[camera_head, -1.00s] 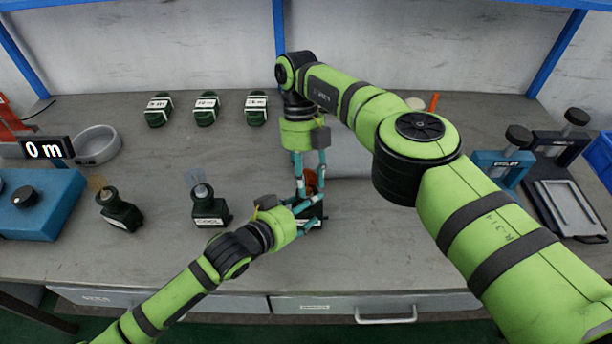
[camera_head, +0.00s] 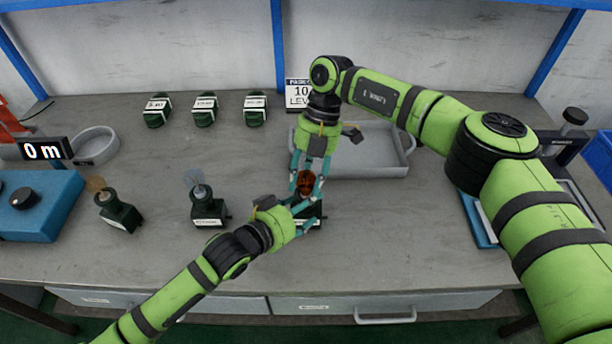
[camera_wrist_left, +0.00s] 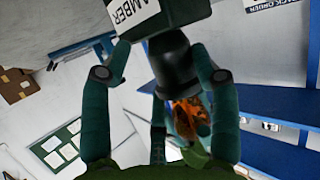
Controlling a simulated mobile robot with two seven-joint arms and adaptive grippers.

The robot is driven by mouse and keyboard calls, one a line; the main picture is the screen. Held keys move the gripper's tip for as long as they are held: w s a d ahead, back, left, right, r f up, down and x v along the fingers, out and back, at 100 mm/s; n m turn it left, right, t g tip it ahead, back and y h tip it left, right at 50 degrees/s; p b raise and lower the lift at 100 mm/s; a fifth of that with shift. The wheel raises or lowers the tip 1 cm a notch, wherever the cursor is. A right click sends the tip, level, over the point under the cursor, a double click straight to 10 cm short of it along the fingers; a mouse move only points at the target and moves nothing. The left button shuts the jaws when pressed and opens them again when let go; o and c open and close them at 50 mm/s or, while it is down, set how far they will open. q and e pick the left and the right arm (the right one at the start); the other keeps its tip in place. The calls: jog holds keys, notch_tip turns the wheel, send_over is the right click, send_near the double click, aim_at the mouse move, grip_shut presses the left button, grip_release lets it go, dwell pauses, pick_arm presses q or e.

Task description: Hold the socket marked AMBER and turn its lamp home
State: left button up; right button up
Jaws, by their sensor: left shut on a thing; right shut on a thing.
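The socket marked AMBER (camera_head: 316,222) stands at the front middle of the bench, mostly hidden by fingers. In the left wrist view its green body with the white AMBER label (camera_wrist_left: 133,14) and black collar (camera_wrist_left: 172,60) shows close up. My left gripper (camera_head: 304,212) is shut on this socket from the left. The orange-brown lamp (camera_head: 306,181) is at the socket's mouth, and its glass also shows in the left wrist view (camera_wrist_left: 190,115). My right gripper (camera_head: 306,187) points down from above and is shut on the lamp. How deep the lamp sits is hidden.
Two other sockets with lamps, one amber-tinted (camera_head: 120,213) and one clear (camera_head: 206,208), stand to the left. A grey tray (camera_head: 375,171) is behind my right gripper. A blue box (camera_head: 38,205) stands far left.

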jog(key=shift+s+a+r+m, duration=0.15)
jog(key=shift+a+r+m, duration=0.1)
jog(key=shift+a+m, duration=0.05)
dwell(0.4)
jog(key=o, duration=1.1)
jog(key=shift+o, duration=0.2)
jog(key=shift+s+d, duration=0.1)
jog(key=v, duration=1.2)
jog(key=shift+s, duration=0.1)
